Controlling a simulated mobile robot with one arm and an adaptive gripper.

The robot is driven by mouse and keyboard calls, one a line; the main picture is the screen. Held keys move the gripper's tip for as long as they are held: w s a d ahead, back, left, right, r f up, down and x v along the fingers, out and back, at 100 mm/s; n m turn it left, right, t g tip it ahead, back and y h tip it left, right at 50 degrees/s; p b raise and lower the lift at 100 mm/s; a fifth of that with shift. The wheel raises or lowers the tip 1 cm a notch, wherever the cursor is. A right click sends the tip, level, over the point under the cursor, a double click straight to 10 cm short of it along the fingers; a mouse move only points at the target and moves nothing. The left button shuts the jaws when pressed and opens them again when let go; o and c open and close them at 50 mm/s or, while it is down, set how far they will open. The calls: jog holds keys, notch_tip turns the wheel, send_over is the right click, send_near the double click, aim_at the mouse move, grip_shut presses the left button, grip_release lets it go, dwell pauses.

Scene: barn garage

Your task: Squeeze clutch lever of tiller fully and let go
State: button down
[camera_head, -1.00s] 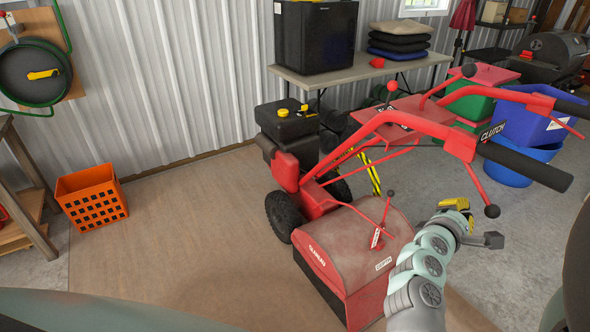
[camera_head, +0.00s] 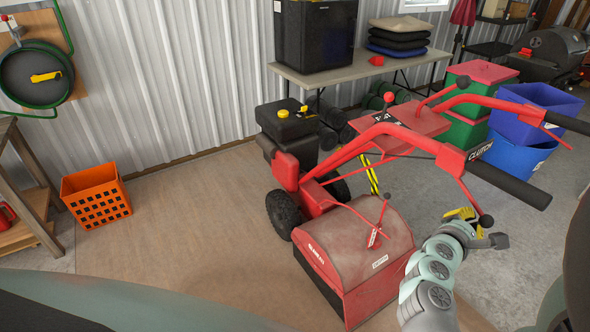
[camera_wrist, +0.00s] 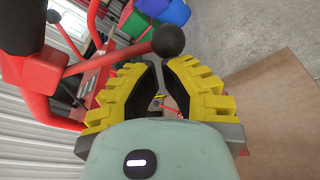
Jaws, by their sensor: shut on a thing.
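The red tiller (camera_head: 361,247) stands in the middle of the head view, its handlebars reaching up and right. The thin red clutch lever (camera_head: 472,197) hangs below this grip and ends in a black ball. My gripper (camera_head: 475,222) is at the lever's lower end, shut on the lever. In the wrist view the ball (camera_wrist: 168,40) shows just past the yellow-and-black fingers (camera_wrist: 160,68). The black grip is at the upper left there, apart from the fingers. The exact contact is hidden.
A table (camera_head: 395,58) with a black box and cushions stands behind the tiller. Blue bins (camera_head: 515,152) stand behind the handlebars. An orange crate (camera_head: 96,194) is at the left. The floor between crate and tiller is clear.

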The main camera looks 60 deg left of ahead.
jog(key=r+p, duration=0.1)
jog(key=r+n+p, duration=0.1)
jog(key=p, duration=0.1)
jog(key=shift+d+r+n+h, duration=0.2)
jog(key=shift+d+n+h, duration=0.1)
jog(key=shift+d, duration=0.1)
jog(key=shift+d+n+p, duration=0.2)
jog(key=shift+n+p, duration=0.1)
jog(key=shift+p, duration=0.1)
dwell(0.3)
jog(key=shift+f, duration=0.15)
